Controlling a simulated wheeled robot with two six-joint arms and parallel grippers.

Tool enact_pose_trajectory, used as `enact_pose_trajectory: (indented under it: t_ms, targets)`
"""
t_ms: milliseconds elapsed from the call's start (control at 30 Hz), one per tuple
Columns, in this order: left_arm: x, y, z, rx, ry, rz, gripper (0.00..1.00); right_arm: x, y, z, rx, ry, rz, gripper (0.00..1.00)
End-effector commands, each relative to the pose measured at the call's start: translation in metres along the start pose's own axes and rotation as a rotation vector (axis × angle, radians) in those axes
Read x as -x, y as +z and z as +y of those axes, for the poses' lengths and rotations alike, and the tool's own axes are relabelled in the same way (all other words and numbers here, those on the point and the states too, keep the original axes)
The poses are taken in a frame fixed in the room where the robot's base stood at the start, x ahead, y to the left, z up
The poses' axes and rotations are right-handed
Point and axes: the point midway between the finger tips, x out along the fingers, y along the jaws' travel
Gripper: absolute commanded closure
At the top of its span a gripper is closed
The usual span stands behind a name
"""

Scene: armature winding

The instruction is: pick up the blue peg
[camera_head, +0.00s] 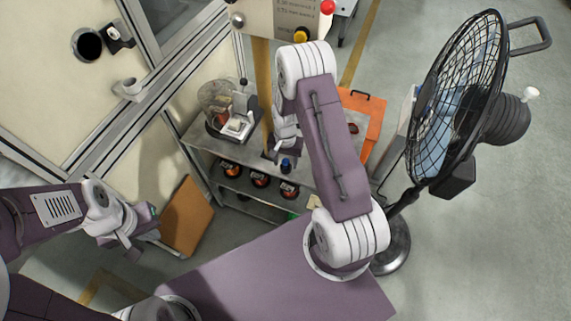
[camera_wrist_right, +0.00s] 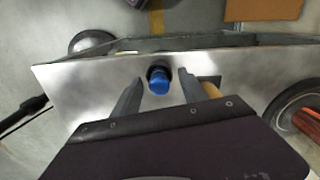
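The blue peg (camera_wrist_right: 160,85) stands on the metal shelf top, with a dark round base or hole behind it. In the head view the peg (camera_head: 285,163) is small, near the shelf's front edge, below my right arm. My right gripper (camera_wrist_right: 156,78) is open, with one finger on each side of the peg and visible gaps between. In the head view its fingers are mostly hidden behind my arm. My left gripper (camera_head: 132,246) is at the lower left, far from the peg; its fingers are too small to tell open or shut.
The metal shelf (camera_head: 205,150) holds a machine with a clear cover (camera_head: 222,100). Several dark and orange armatures (camera_head: 259,179) sit on its lower level. An orange panel (camera_head: 362,115) stands behind right. A large black fan (camera_head: 455,100) stands at the right, and a brown board (camera_head: 187,216) leans at the left.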

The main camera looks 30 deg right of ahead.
Motion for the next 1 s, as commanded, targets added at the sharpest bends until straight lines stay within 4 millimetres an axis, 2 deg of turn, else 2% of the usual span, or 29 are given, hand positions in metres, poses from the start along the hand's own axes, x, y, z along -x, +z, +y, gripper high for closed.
enact_pose_trajectory:
  t_ms: [33, 167, 533, 667, 800, 1000]
  targets:
    - [0.000, 0.000, 0.000, 0.000, 0.000, 0.000, 1.00, 0.000, 0.000, 0.000, 0.000, 0.000, 0.000, 0.63]
    - [0.000, 0.000, 0.000, 0.000, 0.000, 0.000, 1.00, 0.000, 0.000, 0.000, 0.000, 0.000, 0.000, 0.99]
    - [-0.001, 0.000, 0.000, 0.000, 0.000, 0.000, 1.00, 0.004, 0.000, 0.000, 0.000, 0.000, 0.000, 1.00]
    - [-0.002, 0.000, 0.000, 0.000, 0.000, 0.000, 1.00, 0.017, -0.001, 0.000, 0.000, -0.001, 0.002, 1.00]
    - [-0.003, 0.000, 0.000, 0.000, 0.000, 0.000, 1.00, 0.038, -0.001, 0.000, 0.000, -0.001, 0.002, 1.00]
    - [-0.011, 0.001, 0.000, 0.000, 0.000, 0.000, 1.00, 0.034, 0.007, 0.047, -0.007, 0.001, -0.002, 1.00]
